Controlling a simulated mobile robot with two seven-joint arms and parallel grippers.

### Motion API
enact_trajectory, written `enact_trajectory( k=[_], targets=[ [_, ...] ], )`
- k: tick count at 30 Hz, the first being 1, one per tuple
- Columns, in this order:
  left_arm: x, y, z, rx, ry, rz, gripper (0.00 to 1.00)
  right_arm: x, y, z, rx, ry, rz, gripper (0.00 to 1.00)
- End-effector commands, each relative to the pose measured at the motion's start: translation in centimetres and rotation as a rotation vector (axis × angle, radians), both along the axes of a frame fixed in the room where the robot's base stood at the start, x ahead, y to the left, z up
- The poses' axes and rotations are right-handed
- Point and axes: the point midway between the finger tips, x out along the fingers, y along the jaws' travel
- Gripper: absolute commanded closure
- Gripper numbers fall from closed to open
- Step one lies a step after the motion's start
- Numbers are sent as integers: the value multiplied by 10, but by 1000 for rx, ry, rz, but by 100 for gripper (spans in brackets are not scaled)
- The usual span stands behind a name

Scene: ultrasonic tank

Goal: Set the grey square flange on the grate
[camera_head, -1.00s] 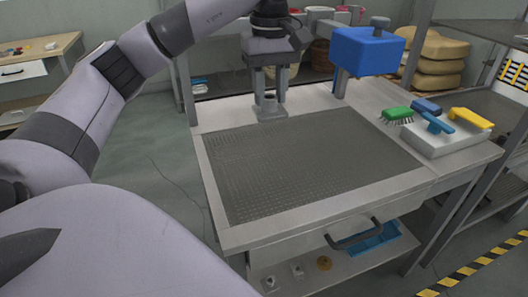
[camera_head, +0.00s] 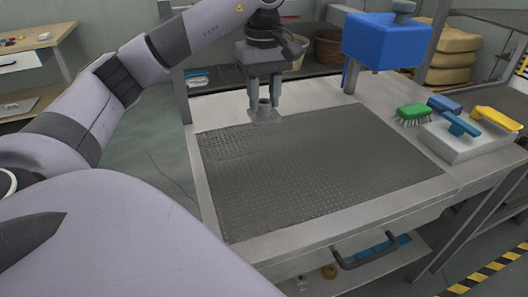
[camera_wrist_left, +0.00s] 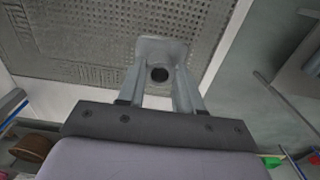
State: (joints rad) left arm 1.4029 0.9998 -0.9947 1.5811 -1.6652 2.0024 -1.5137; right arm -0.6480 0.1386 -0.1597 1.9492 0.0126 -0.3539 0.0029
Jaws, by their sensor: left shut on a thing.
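My left gripper (camera_head: 264,101) points down at the far edge of the grate and is shut on the grey square flange (camera_head: 265,116). The flange has a square base plate and a round upright neck, held between the two fingers. In the left wrist view the flange (camera_wrist_left: 160,50) shows its plate and dark round bore between the fingers (camera_wrist_left: 159,88). The grey perforated grate (camera_head: 320,170) is set into the bench top, and the flange is over its far edge strip. I cannot tell whether the plate touches the grate. My right gripper is not in view.
A blue box on a post (camera_head: 385,42) stands at the back right of the bench. A green brush (camera_head: 412,113) and a white tray (camera_head: 455,143) with blue and yellow brushes lie at the right. The grate is otherwise bare.

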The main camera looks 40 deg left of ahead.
Motion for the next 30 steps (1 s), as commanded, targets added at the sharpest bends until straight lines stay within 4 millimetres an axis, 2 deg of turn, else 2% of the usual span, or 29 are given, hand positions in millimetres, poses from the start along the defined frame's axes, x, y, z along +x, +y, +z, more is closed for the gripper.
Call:
enact_trajectory(
  k=[1, 3, 9, 16, 23, 30],
  targets=[
    [-1, 1, -18, 2, 8, 0, 100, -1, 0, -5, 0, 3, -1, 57],
    [-1, 1, -35, 2, 7, 0, 100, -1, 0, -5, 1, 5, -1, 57],
    [-1, 1, -78, 2, 4, 0, 100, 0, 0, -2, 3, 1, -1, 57],
    [-1, 0, -99, 1, 3, 0, 100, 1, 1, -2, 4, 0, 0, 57],
    [-1, 0, -131, 1, 3, 0, 100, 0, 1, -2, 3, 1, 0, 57],
    [0, 0, -136, 1, 0, 0, 100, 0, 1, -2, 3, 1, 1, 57]
  ],
)
